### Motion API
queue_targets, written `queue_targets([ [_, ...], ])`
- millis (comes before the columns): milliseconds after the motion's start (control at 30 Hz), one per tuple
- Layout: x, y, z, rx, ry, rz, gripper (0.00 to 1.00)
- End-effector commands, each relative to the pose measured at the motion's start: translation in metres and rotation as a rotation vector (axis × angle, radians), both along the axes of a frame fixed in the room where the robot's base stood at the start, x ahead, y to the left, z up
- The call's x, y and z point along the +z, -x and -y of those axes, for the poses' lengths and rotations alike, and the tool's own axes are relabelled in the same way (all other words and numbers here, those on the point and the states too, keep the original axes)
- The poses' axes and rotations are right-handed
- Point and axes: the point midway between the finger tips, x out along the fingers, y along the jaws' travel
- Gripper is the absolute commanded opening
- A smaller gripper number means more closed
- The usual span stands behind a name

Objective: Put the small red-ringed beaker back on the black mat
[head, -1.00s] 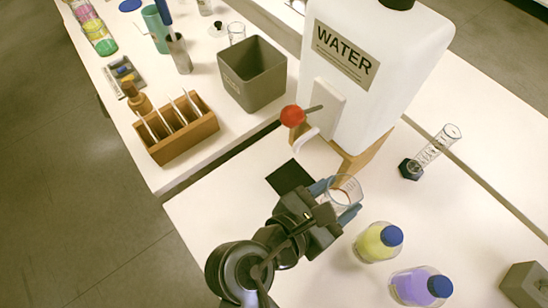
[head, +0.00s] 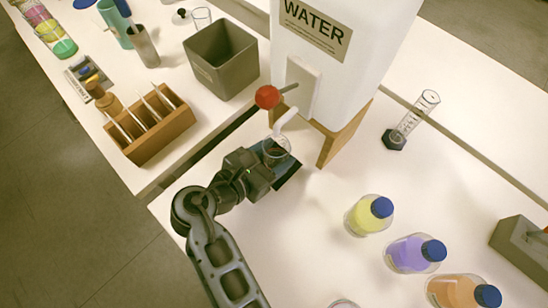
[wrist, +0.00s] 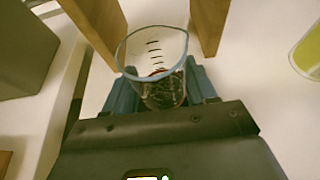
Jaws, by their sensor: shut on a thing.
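The small clear beaker (head: 277,150) is between the blue fingers of my gripper (head: 275,157), below the spout of the water tank. In the wrist view the beaker (wrist: 152,48) shows black graduation marks and a reddish tint low down. My gripper (wrist: 162,92) is shut on it there, with one finger on each side. The black mat (head: 289,180) lies on the table under my gripper, mostly hidden by it. Dark surface shows through the beaker's lower part. I cannot tell whether the beaker's base touches the mat.
The white water tank (head: 345,65) on wooden legs (head: 338,140) stands just behind, with a red-knobbed lever (head: 267,97) and a white spout (head: 285,120) close above the beaker. A graduated cylinder (head: 412,118) and blue-capped bottles (head: 368,216) stand to the right. A grey bin (head: 222,62) is back left.

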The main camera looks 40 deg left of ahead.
Motion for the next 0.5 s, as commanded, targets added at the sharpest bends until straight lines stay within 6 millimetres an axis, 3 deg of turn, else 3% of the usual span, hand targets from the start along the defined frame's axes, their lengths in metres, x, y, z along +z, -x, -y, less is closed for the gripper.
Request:
queue_targets([
  [167,-0.022,0.001,0.0,0.0,0.001,-0.001,0.22],
  [500,-0.025,0.0,0.0,0.0,0.0,0.0,0.22],
])
